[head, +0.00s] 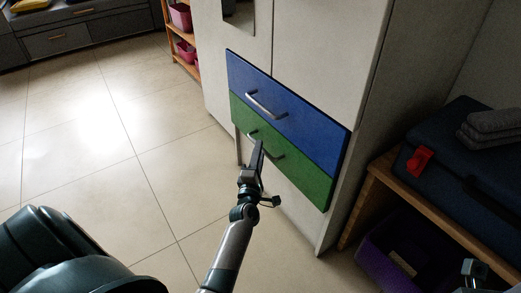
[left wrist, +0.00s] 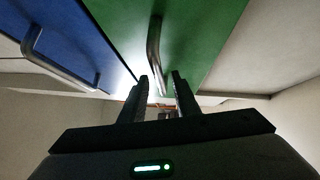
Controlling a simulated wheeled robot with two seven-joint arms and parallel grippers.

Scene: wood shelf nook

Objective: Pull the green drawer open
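The green drawer (head: 300,163) is the lower of two coloured drawers in a pale cabinet, under the blue drawer (head: 285,103). Its front looks level with the blue one. Its metal handle (head: 277,154) is partly hidden behind my left gripper (head: 258,152) in the head view. In the left wrist view, the green front (left wrist: 205,35) and handle (left wrist: 154,45) are close ahead. My left gripper (left wrist: 161,82) is open, with the handle's near end between its fingers and a gap visible. Contact cannot be told. A small part, likely my right gripper (head: 478,272), shows at the lower right.
A wooden bench (head: 425,215) stands right of the cabinet, bearing a dark blue case (head: 465,150) with a red latch and folded grey cloths (head: 495,127). A purple bin (head: 385,262) sits below. The tiled floor (head: 110,130) left of the cabinet is clear.

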